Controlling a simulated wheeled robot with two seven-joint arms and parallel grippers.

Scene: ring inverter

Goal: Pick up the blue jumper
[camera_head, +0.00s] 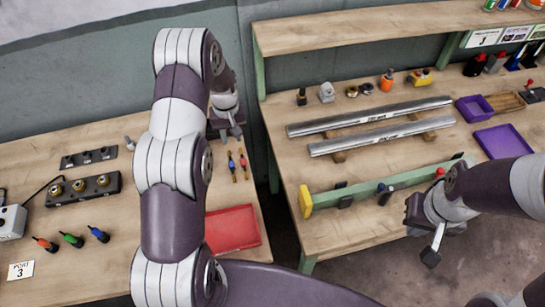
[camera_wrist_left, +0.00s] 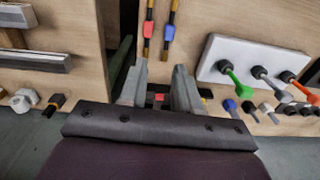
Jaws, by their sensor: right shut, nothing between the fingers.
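The blue jumper (camera_head: 232,167) lies on the left table with yellow-orange ends, just left of a red jumper (camera_head: 243,164). In the left wrist view the blue jumper (camera_wrist_left: 169,33) is at the top, right of the red jumper (camera_wrist_left: 149,28), beyond the fingertips. My left gripper (camera_head: 228,129) hangs near the table's back edge, behind the jumpers. Its two fingers (camera_wrist_left: 158,85) stand apart, with no jumper between them. My right gripper (camera_head: 434,245) is shut and empty at the front edge of the right table.
A red tray (camera_head: 232,229) lies in front of the jumpers. Screwdrivers (camera_head: 72,239) and a black block (camera_head: 84,190) are further left. A gap separates the tables. Metal rails (camera_head: 370,115) and a green bar (camera_head: 390,184) occupy the right table.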

